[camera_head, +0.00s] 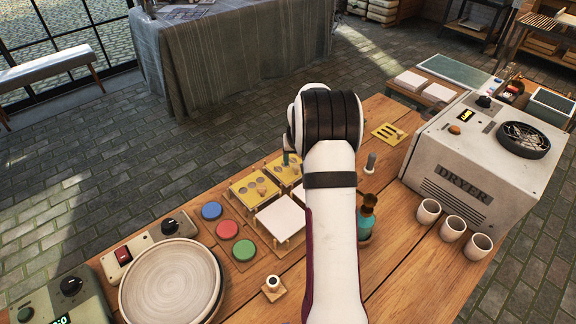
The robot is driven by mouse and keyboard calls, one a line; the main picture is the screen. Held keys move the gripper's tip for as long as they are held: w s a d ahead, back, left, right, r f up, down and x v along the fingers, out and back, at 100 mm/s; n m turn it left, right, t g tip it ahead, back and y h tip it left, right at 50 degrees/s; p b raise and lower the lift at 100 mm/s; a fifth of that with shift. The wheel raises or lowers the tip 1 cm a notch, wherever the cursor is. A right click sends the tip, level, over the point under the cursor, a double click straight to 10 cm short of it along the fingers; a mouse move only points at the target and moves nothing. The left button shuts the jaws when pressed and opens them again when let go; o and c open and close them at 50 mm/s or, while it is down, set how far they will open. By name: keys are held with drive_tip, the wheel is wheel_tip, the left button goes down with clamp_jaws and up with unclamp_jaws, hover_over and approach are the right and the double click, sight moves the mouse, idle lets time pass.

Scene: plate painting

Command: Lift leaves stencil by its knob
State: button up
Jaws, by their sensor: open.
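A yellow stencil (279,177) lies in the middle of the table, partly hidden behind my arm. Its cut-outs are too small and covered to be sure they are leaves. My wrist is above and to the right of it. Only a sliver of my gripper (287,158) shows, just over this stencil; it is open, and the fingertips are mostly hidden. I cannot tell whether they are around the knob. A second yellow stencil (247,184) with round holes lies to its left. A third one (388,132) with slots lies at the right.
A white square tile (279,217) on a stand is in front of the stencils. Red, blue and green discs (228,229) and a round wheel (171,284) are at left. A teal bottle (366,222), several white cups (428,211) and a dryer (485,160) are at right.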

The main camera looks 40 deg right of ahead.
drive_tip(key=x, duration=0.5)
clamp_jaws()
